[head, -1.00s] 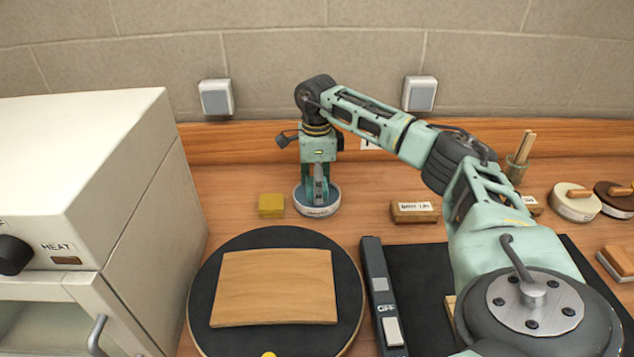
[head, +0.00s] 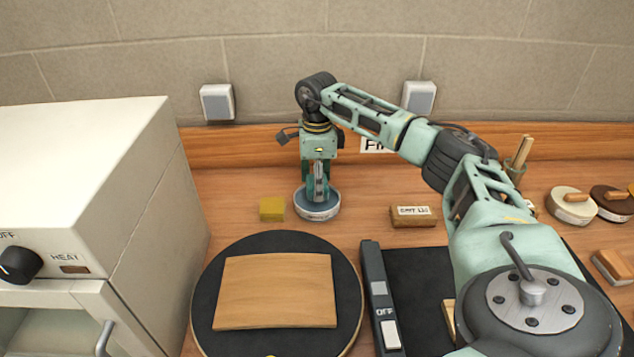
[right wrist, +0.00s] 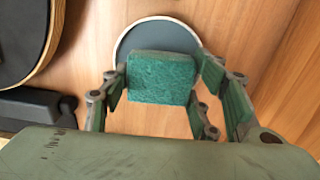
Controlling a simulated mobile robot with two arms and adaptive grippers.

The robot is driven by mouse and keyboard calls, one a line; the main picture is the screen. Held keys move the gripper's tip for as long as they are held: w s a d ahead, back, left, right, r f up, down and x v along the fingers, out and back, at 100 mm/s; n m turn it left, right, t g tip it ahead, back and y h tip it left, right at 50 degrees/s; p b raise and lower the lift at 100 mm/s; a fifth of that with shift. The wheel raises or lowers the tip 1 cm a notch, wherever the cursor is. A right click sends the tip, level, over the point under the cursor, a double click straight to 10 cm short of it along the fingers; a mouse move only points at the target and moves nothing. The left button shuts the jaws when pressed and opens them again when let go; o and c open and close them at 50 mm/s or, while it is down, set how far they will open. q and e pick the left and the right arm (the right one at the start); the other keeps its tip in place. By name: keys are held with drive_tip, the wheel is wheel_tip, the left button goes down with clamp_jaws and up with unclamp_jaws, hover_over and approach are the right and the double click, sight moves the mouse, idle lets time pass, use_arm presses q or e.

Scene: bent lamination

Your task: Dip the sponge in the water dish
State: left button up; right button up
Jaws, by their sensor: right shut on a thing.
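A round water dish (head: 304,211) with a pale rim and a grey-blue inside stands on the wooden bench near the back; it also shows in the right wrist view (right wrist: 135,39). My right gripper (head: 318,195) points straight down over the dish. In the right wrist view my right gripper (right wrist: 160,82) is shut on a green, rough-faced block, the sponge (right wrist: 160,78). The sponge overlaps the dish there; I cannot tell whether it touches the water. In the head view the gripper hides it. My left gripper is not in view.
A yellow block (head: 271,209) lies just left of the dish. A round black turntable (head: 206,297) with a bent wooden sheet (head: 275,290) is in front. A white oven (head: 90,190) stands left. A labelled block (head: 413,216) lies right of the dish.

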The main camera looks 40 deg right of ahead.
drive_tip(key=shift+r, duration=0.1)
wheel_tip(320, 180, up, 5)
drive_tip(key=p, duration=0.4)
idle(0.4)
